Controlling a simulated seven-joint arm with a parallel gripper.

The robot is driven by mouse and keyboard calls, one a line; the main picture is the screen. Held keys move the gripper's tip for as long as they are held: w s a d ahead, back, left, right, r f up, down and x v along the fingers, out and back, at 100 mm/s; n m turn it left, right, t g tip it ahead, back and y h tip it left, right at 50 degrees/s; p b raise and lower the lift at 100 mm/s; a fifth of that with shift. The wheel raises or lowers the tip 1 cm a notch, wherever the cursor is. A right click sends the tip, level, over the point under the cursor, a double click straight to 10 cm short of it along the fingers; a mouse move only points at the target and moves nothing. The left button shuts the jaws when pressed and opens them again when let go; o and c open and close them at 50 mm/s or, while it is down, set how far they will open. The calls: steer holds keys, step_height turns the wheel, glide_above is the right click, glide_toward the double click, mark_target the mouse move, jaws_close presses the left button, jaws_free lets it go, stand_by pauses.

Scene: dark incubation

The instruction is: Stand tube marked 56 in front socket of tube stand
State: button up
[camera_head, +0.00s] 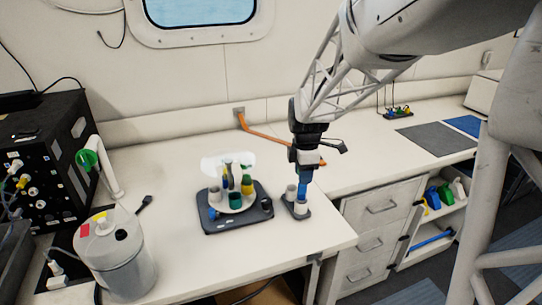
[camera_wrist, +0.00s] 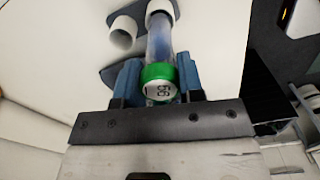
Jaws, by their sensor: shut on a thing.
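My gripper (camera_head: 303,185) points down over the tube stand (camera_head: 305,214). In the wrist view its blue fingers (camera_wrist: 160,82) are shut on a clear, bluish tube (camera_wrist: 160,45) with a green-rimmed white cap. The cap mark (camera_wrist: 162,90) is turned sideways and hard to read. The tube's far end meets the white front socket (camera_wrist: 160,8), also seen in the head view (camera_head: 301,207); I cannot tell how deep it sits. The other white socket (camera_wrist: 122,32) beside it looks empty; it also shows in the head view (camera_head: 291,192).
A dark device (camera_head: 240,221) with a round tray of several coloured tubes stands left of the stand. A white canister (camera_head: 117,258) is at the front left. The stand is near the counter's front edge. Counter behind it is clear.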

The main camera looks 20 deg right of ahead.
steer(key=shift+f, duration=1.9)
stand_by(1.6)
steer(key=o, duration=1.2)
steer(key=shift+c, duration=0.6)
steer(key=shift+r, duration=0.15)
steer(key=shift+r, duration=2.9)
